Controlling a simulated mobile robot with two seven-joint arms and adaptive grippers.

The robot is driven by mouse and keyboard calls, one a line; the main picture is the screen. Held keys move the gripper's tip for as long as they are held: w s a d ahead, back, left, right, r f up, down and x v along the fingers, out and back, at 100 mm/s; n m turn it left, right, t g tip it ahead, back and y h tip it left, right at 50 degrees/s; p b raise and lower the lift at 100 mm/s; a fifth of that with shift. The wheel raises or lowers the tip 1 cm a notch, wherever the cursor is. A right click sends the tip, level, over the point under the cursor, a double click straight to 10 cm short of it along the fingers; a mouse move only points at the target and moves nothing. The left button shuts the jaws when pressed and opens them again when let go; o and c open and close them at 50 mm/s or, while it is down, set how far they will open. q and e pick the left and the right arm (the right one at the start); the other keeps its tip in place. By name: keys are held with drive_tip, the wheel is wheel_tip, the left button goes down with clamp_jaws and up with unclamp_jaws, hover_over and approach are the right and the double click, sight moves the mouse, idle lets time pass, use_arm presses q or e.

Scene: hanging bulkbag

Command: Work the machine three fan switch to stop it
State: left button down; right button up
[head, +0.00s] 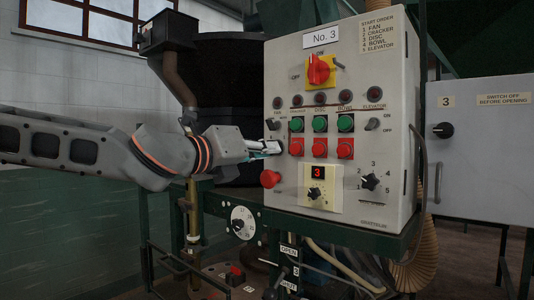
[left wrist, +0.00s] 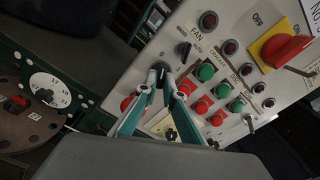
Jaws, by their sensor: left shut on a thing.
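The control panel marked No. 3 (head: 342,75) stands ahead. Its left column has the word FAN below a dark red lamp (head: 277,103). Under it are an upper black knob (head: 273,124) and, lower, a second black knob (left wrist: 160,71). My left gripper (head: 276,147) reaches the panel from the left; in the left wrist view its fingertips (left wrist: 163,82) are shut on this lower knob, one finger on each side. The gripper hides most of this knob in the head view, and I cannot read its marking. My right gripper is not in view.
A red mushroom button (head: 270,179) sits just below my left gripper. Green buttons (head: 320,123) and red buttons (head: 319,147) are to the right. A red and yellow rotary switch (head: 320,69) is above. A second grey cabinet (head: 485,150) stands at right.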

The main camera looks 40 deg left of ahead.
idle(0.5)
use_arm(q)
drive_tip(key=c, duration=2.2)
unclamp_jaws()
drive_tip(key=shift+o, duration=0.2)
drive_tip(key=shift+s, duration=0.1)
drive_tip(key=s, duration=1.1)
drive_tip(key=shift+s+a, duration=0.4)
drive_tip(key=shift+a, duration=0.05)
